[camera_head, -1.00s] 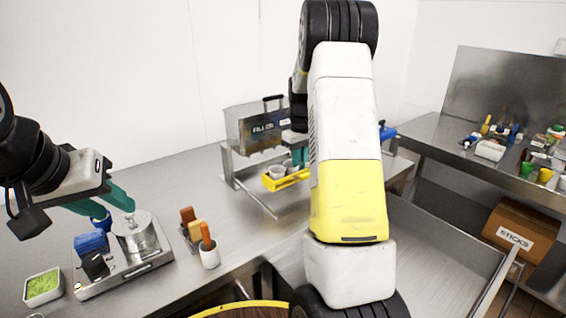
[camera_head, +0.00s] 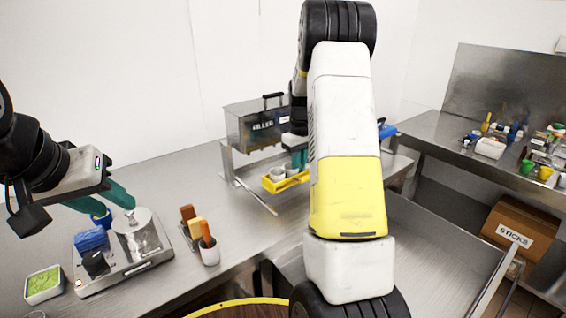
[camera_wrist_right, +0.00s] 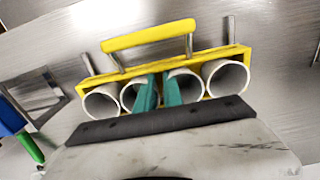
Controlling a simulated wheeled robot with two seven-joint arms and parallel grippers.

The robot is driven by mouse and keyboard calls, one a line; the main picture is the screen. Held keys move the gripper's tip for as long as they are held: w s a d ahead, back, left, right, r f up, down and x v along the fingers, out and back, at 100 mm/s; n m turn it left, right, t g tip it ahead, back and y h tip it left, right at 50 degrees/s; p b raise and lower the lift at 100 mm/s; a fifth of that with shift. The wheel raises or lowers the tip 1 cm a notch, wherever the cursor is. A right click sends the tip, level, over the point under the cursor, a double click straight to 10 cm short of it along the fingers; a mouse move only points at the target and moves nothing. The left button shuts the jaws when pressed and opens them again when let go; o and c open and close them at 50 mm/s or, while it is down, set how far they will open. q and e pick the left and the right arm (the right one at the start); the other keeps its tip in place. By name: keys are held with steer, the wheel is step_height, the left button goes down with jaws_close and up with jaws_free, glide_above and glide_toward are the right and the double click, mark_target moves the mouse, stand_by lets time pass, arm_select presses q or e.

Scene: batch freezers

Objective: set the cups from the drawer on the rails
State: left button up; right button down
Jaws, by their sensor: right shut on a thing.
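Several white cups (camera_wrist_right: 225,77) sit in a row in a yellow carrier (camera_wrist_right: 240,56) with a raised yellow handle (camera_wrist_right: 150,36) in the right wrist view. In the head view, the yellow carrier (camera_head: 271,186) and two white cups (camera_head: 277,173) show at the filler stand; my right arm hides the rest. My right gripper (camera_wrist_right: 159,84) is shut at the carrier's middle, its teal fingers between the two inner cups. The exact grip contact is hidden. My left gripper (camera_head: 117,210) is open and empty, above a metal unit on the left counter. I cannot clearly make out the rails or drawer.
The filler box (camera_head: 255,125) stands on a metal stand behind the carrier. A side bench (camera_head: 480,165) holds small items above a sticks box (camera_head: 521,230).

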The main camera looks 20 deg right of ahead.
steer(key=shift+f, duration=2.6)
stand_by(1.1)
steer(key=c, duration=1.4)
jaws_free()
steer(key=shift+r, duration=3.95)
